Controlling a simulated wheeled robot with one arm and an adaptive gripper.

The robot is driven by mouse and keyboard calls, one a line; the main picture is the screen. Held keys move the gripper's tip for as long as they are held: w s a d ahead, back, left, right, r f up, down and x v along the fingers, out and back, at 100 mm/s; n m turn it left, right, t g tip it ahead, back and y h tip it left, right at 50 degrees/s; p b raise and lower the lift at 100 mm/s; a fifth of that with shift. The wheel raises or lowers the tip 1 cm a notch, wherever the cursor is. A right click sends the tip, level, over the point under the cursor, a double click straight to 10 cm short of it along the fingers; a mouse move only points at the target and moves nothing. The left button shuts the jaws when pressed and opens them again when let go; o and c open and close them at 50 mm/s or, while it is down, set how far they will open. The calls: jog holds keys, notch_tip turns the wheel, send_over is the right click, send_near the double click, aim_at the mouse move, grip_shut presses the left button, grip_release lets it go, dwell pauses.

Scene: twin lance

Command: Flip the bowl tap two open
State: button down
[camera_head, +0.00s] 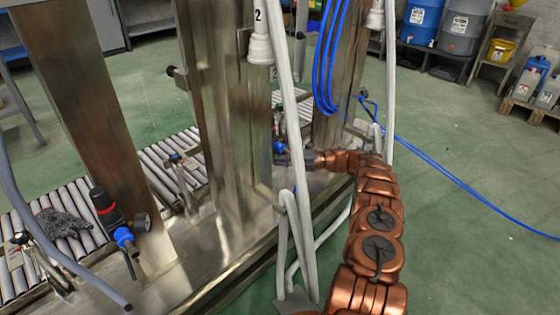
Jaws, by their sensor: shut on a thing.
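My copper-coloured arm reaches up to the steel machine from the lower right. My dark gripper (292,159) is at the machine's right part, just below and right of a small blue tap part (280,147). The gripper is shut on the tap there, most likely its handle. The held part is small and mostly hidden by the fingers, so I cannot tell the handle's angle. A label "2" shows on the white pipe fitting (259,42) above, and another small "2" shows on the steel close above the tap.
Grey pipes (284,100) stand upright close left of my arm. Blue hoses (327,60) hang above the gripper. A roller conveyor (170,160) holds a grey glove (62,222). A black and red valve with a gauge (112,215) is at left.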

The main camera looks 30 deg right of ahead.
jog(key=shift+r+g, duration=0.2)
jog(key=shift+g, duration=0.1)
jog(key=c, duration=1.6)
grip_release()
jog(key=shift+o, duration=0.2)
jog(key=shift+f, duration=0.1)
jog(key=v, duration=0.7)
jog(key=shift+s, duration=0.25)
jog(key=shift+a, duration=0.15)
